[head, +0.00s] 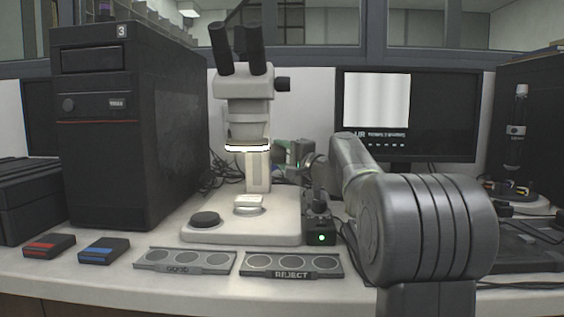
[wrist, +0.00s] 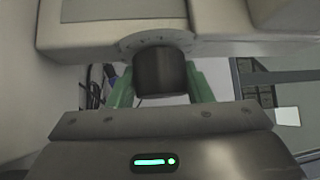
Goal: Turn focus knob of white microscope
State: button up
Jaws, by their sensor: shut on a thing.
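The white microscope (head: 243,112) stands on the bench with black eyepieces and a lit ring light under its head. Its black focus knob (wrist: 161,73) shows in the wrist view, coming out of a round flange on a pale body. The green fingertips of my gripper (wrist: 160,82) are on either side of it, shut on the knob. In the head view my gripper (head: 281,151) is at the right side of the microscope's column; the gripped knob is hidden there. Another black knob (head: 283,84) sticks out higher, on the right of the microscope head.
A small dark box with a green light (head: 320,232) stands right of the microscope base. In front lie a GOOD tray (head: 185,270) and a REJECT tray (head: 290,275). A tall black machine (head: 130,140) is left, a monitor (head: 440,120) behind right. Cables run behind the column.

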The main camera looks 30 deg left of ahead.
jog(key=shift+f, duration=0.1)
dwell(0.4)
jog(key=o, duration=1)
